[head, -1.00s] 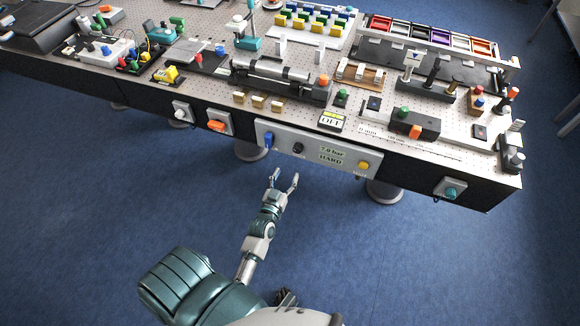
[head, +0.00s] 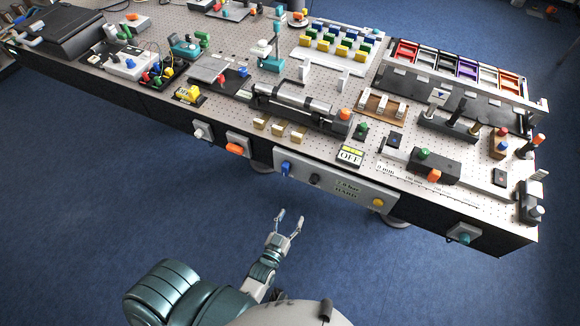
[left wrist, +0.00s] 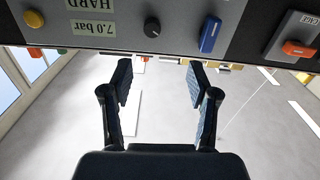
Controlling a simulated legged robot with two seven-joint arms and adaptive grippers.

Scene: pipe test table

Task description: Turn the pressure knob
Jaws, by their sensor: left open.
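The black round pressure knob (head: 315,179) sits on the grey front panel (head: 335,187) of the table, between a blue lever (head: 286,168) and the label reading 7.0 bar HARD. In the left wrist view the knob (left wrist: 152,27) shows with a white mark, near the top centre, with the blue lever (left wrist: 210,35) to its right. My left gripper (head: 290,217) is open and empty, in front of and apart from the panel. In the left wrist view its two fingers (left wrist: 160,75) are spread, with the knob beyond the gap between them. My right gripper is not in view.
A yellow button (head: 377,203) is at the panel's right end. Orange (head: 235,149) and white (head: 199,133) controls are on the table front to the left, and a teal knob (head: 464,237) to the right. The blue floor before the table is clear.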

